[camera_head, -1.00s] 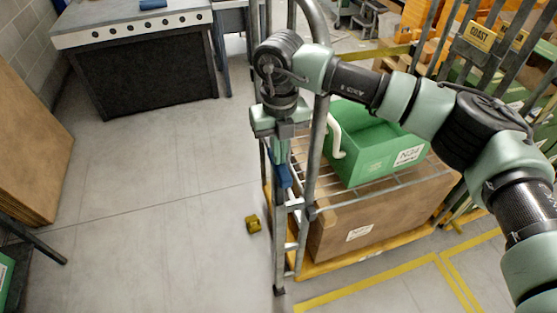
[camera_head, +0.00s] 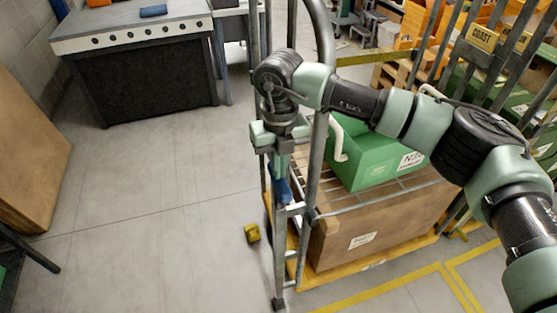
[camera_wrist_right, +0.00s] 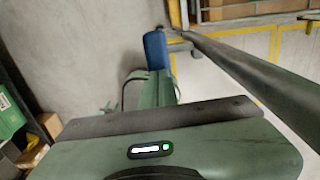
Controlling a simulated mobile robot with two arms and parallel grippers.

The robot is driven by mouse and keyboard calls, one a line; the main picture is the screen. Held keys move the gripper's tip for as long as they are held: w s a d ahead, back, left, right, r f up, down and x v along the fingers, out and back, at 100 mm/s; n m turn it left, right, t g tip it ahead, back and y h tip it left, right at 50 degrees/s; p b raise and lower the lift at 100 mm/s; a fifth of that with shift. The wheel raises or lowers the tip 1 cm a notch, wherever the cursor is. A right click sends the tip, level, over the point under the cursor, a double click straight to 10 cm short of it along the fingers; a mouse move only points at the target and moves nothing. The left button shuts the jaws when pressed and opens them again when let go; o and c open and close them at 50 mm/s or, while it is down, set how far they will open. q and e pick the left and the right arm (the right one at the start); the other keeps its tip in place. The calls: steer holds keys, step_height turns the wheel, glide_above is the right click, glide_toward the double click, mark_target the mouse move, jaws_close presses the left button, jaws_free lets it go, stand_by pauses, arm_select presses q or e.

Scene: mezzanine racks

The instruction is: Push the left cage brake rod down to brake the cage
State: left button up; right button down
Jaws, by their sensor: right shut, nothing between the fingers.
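The cage (camera_head: 311,170) has a grey tube frame and stands right of the middle in the head view. My right gripper (camera_head: 279,170) points down at its left front upright, shut and empty. A slim blue part (camera_head: 281,188) is directly below the fingers, beside the upright. It also shows in the right wrist view (camera_wrist_right: 156,52), just beyond the green fingers (camera_wrist_right: 160,88). I cannot tell whether it is the brake rod's grip or a fingertip, nor whether it touches the cage. No brake rod can be clearly made out. My left gripper is out of view.
The cage holds a green crate (camera_head: 375,155) above a large brown box (camera_head: 375,225). A small yellow object (camera_head: 252,233) lies on the floor beside it. A dark-fronted bench (camera_head: 145,75) stands at the back left. The floor between is clear.

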step_height(320, 180, up, 7)
steer(key=p, duration=0.2)
steer(key=shift+p, duration=0.35)
stand_by(0.5)
